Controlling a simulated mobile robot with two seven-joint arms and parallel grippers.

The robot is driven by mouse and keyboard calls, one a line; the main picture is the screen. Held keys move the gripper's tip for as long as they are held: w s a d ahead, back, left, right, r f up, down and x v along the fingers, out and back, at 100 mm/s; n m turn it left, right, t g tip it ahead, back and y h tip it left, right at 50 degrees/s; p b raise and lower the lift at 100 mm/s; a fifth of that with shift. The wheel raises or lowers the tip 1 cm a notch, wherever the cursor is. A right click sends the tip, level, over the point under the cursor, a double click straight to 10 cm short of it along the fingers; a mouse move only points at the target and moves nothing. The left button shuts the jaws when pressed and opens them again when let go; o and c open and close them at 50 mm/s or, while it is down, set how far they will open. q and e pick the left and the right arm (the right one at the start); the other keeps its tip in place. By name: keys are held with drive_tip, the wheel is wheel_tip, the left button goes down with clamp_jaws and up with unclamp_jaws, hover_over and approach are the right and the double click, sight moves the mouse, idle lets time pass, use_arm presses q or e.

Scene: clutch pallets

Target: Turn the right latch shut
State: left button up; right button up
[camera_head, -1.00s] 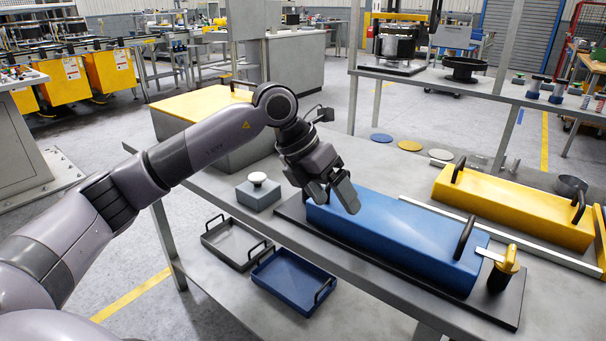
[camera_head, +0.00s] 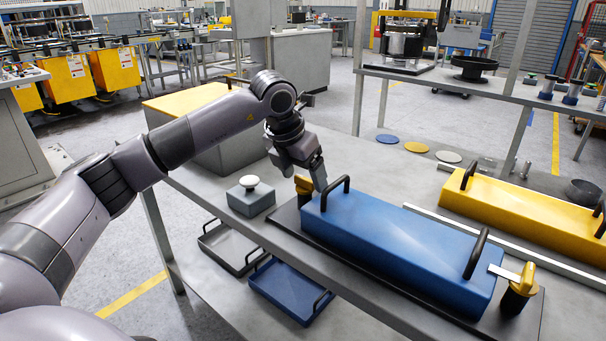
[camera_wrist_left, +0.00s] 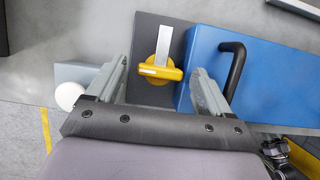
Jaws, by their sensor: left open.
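A blue box (camera_head: 400,235) with two black handles lies on a dark base plate (camera_head: 420,312). A yellow latch (camera_head: 519,287) stands at its right end, its metal bar reaching onto the box. A second yellow latch (camera_head: 303,185) stands at the left end, partly hidden by my left gripper (camera_head: 311,176). In the left wrist view this left-end latch (camera_wrist_left: 160,72) has its metal bar pointing up the picture, alongside the box end and clear of the box. My left gripper (camera_wrist_left: 158,75) is open, its fingers on either side of that latch's yellow handle, apart from it. My right gripper is out of view.
A grey block with a white knob (camera_head: 249,183) stands left of the base plate. A yellow box (camera_head: 525,215) lies behind, past a metal rail (camera_head: 500,240). Two trays (camera_head: 290,287) sit on the lower shelf. Flat discs (camera_head: 416,147) lie at the back.

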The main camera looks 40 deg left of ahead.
use_arm(q)
drive_tip(key=shift+f, duration=0.1)
drive_tip(key=c, duration=1)
drive_tip(key=shift+c, duration=0.2)
